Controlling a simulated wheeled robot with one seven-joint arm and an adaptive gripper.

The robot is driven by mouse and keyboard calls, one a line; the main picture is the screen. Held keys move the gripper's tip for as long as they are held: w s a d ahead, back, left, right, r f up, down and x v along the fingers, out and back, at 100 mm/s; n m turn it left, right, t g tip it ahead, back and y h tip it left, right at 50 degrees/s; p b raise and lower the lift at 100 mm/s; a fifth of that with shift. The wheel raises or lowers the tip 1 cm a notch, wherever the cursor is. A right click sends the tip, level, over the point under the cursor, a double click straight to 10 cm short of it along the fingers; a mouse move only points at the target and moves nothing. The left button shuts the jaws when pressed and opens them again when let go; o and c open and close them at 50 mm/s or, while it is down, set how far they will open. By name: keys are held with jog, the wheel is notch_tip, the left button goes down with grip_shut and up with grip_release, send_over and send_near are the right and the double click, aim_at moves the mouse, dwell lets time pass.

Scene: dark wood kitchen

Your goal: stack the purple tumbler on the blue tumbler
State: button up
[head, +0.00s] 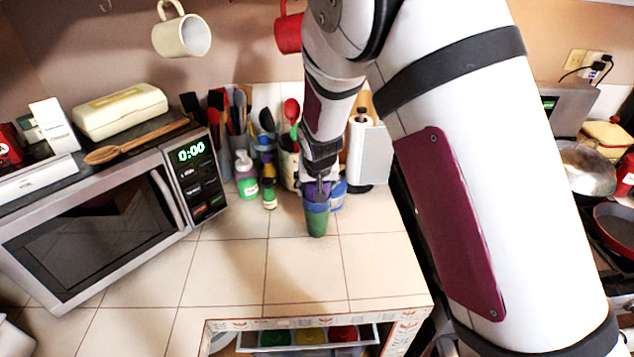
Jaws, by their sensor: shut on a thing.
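The purple tumbler (318,188) is at the end of my arm, mostly hidden by the fingers. My gripper (319,180) points down and is shut on it. Directly below it in the picture is a blue tumbler (316,207), with a green tumbler (316,226) under that on the tiled counter. The purple tumbler overlaps the blue rim in this view. I cannot tell whether it sits inside the blue one or hovers just above.
A blue-and-white item (338,193) stands close behind on the right. A pink-green bottle (245,176), utensil holders and a paper towel roll (359,150) line the back. A microwave (100,215) stands left. The front counter tiles (300,270) are clear above an open drawer (300,338).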

jog(key=o, duration=1.2)
jog(key=shift+f, duration=0.1)
jog(key=shift+r, duration=0.25)
jog(key=s+d+r, duration=0.3)
jog(key=s+r, duration=0.3)
jog(key=r, duration=0.3)
jog(key=s+d+r, duration=0.3)
jog(key=s+r, duration=0.3)
jog(key=r, duration=0.2)
jog(key=s+d+r, duration=0.2)
jog(key=s+d, duration=0.1)
jog(key=s, duration=0.5)
jog(key=s+d+r, duration=0.3)
jog(key=s, duration=0.5)
jog(key=s+d+r, duration=0.3)
jog(key=s, duration=0.5)
jog(key=shift+d+p, duration=0.1)
jog(key=shift+p, duration=0.25)
